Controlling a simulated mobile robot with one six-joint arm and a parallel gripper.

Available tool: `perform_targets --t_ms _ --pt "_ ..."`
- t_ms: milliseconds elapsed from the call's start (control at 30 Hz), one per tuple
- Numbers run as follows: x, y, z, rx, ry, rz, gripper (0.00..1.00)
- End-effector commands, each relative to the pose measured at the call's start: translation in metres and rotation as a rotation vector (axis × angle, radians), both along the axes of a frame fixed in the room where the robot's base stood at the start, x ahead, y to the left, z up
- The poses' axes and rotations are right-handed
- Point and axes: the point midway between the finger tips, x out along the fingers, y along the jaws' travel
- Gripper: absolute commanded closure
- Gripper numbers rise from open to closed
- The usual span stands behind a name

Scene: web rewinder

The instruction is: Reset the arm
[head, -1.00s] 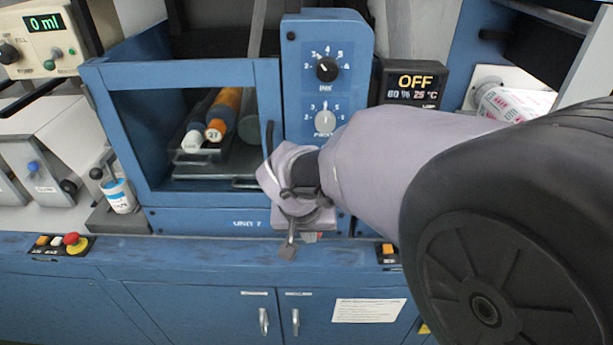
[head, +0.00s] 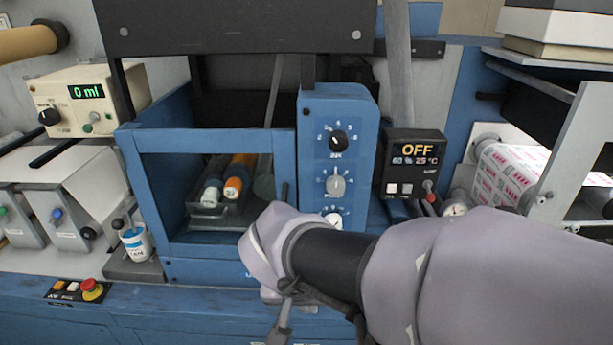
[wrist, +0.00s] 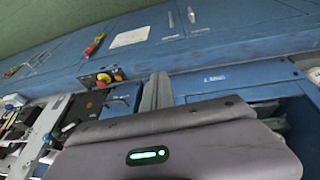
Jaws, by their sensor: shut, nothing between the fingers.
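My arm reaches in from the lower right of the head view, in pale lilac covers with a black joint. My gripper (head: 280,331) hangs below the wrist at the bottom edge of the head view, partly hidden by the wrist cover. It is shut and empty, in front of the blue machine's front.
A cup (head: 136,244) and a red button (head: 91,288) are at left. A printed roll (head: 505,174) is at right.

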Motion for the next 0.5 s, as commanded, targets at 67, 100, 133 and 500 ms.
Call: perform_targets --t_ms 67,100,133,500 --pt "0.000 0.000 0.000 0.000 0.000 0.000 1.00" --pt "0.000 0.000 0.000 0.000 0.000 0.000 1.00" --pt "0.000 0.000 0.000 0.000 0.000 0.000 1.00" --pt "-0.100 -0.091 0.038 0.351 -0.099 -0.223 1.00"
